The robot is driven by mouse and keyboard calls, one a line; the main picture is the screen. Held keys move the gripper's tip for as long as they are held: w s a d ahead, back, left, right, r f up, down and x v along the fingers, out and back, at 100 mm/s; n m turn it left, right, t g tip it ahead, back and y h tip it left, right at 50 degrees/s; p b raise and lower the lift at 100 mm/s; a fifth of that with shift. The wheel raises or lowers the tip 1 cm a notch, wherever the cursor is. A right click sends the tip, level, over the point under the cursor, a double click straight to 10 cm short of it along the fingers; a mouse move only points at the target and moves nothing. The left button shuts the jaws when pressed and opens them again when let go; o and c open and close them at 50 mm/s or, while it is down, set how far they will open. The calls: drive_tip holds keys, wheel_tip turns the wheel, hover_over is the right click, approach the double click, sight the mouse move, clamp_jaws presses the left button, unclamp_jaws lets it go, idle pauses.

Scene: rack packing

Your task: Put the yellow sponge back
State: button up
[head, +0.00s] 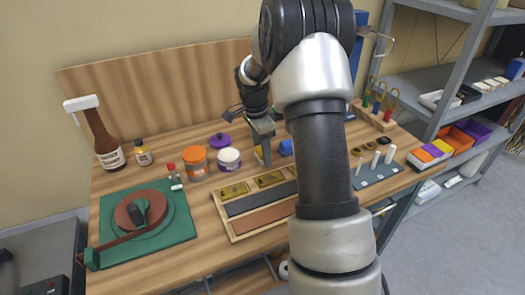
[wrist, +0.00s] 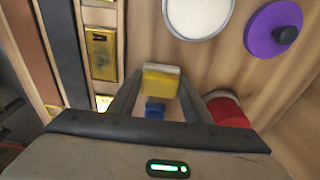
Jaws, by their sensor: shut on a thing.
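The yellow sponge (wrist: 161,80) is a small block with a paler edge, held between the fingertips of my gripper (wrist: 160,88) in the wrist view. In the head view my gripper (head: 266,155) points down over the wooden bench, behind the long tray, and only a sliver of yellow (head: 259,153) shows beside its fingers. My gripper is shut on the sponge. Whether the sponge touches the bench is unclear. A small blue thing (wrist: 154,109) shows between the fingers, below the sponge in the wrist view.
A wooden tray (head: 237,234) with gold plates and dark and brown strips lies in front. A white jar (head: 229,159), an orange jar (head: 194,160) and a purple lid (head: 219,141) stand left. A blue item (head: 286,147) is right of my gripper. A red-and-white cylinder (wrist: 228,108) is close by.

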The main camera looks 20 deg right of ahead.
drive_tip(key=shift+f, duration=0.2)
drive_tip(key=o, duration=1)
drive_tip(key=shift+r, duration=0.1)
